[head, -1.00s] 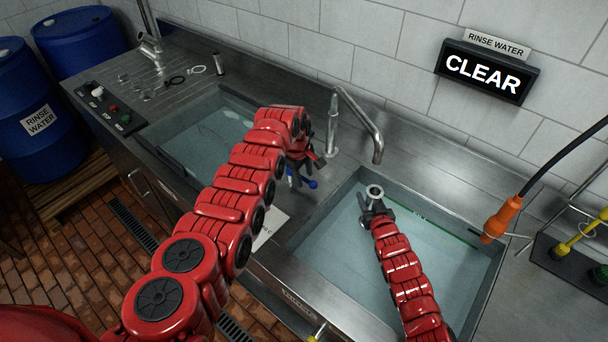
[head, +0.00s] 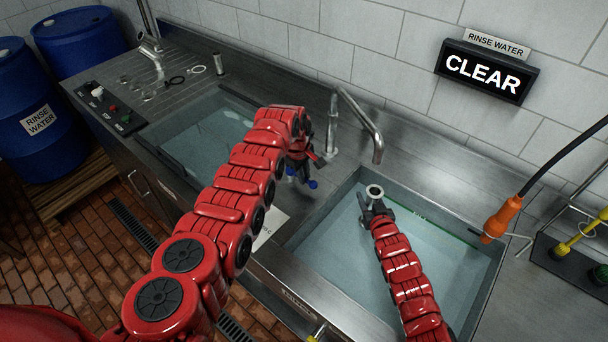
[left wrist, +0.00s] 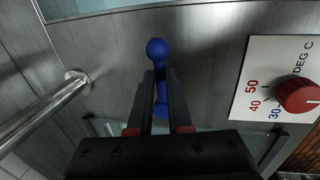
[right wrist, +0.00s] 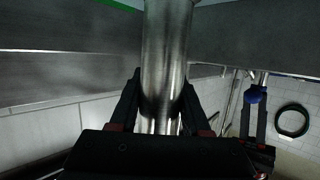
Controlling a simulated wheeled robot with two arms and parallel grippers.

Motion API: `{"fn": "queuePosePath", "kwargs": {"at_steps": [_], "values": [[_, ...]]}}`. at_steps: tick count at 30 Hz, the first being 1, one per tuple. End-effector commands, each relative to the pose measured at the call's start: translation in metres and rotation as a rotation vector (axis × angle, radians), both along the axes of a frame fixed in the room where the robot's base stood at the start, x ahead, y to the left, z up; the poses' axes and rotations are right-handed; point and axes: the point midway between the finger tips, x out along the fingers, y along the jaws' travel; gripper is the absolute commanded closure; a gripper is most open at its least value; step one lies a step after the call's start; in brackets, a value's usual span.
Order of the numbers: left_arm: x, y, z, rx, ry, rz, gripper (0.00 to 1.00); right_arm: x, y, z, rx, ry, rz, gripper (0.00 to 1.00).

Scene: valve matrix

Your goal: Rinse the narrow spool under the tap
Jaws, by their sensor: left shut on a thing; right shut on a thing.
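The narrow spool (head: 374,191), a metal tube with a ring-shaped open end, stands about upright over the right basin, below the tap (head: 372,128) mouth. My right gripper (head: 373,211) is shut around it; the right wrist view shows the shiny tube (right wrist: 168,50) between the fingers. I see no clear stream from the spout in the head view. My left gripper (head: 300,168) is shut on the blue tap handle (left wrist: 157,48), whose ball end shows beyond the fingers in the left wrist view. My left arm partly hides the handle in the head view.
The right basin (head: 470,268) and left basin (head: 185,150) hold water. A lit sign (head: 483,74) reads CLEAR. A red temperature knob (left wrist: 298,95) is beside my left gripper. An orange-handled hose (head: 500,218) hangs at the right. Small rings (head: 196,69) lie on the drainboard.

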Motion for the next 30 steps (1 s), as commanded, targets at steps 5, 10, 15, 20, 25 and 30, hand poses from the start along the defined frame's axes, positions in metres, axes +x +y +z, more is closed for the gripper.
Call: {"fn": "queuePosePath", "kwargs": {"at_steps": [5, 10, 15, 20, 25, 30], "values": [[0.0001, 0.0002, 0.0001, 0.0, 0.0, 0.0, 1.0, 0.0002, 0.0001, 0.0006, 0.0, -0.001, 0.0, 1.0], [0.0001, 0.0002, 0.0001, 0.0, 0.0, 0.0, 1.0, 0.0002, 0.0001, 0.0006, 0.0, -0.001, 0.0, 1.0], [0.0001, 0.0003, 0.0002, 0.0, 0.0, 0.0, 1.0, 0.0002, 0.0001, 0.0006, 0.0, -0.001, 0.0, 1.0], [0.0002, 0.0004, 0.0002, 0.001, -0.001, 0.0, 1.0, 0.0002, 0.0001, 0.0006, 0.0, -0.001, 0.0, 1.0], [-0.0003, 0.001, 0.0, 0.0, -0.001, -0.013, 1.0, 0.0002, 0.0001, 0.0006, 0.0, -0.001, 0.0, 1.0], [-0.0057, 0.0064, -0.0012, -0.001, 0.0, -0.137, 1.0, 0.0002, 0.0001, 0.0007, 0.0, -0.001, 0.0, 1.0]]}}
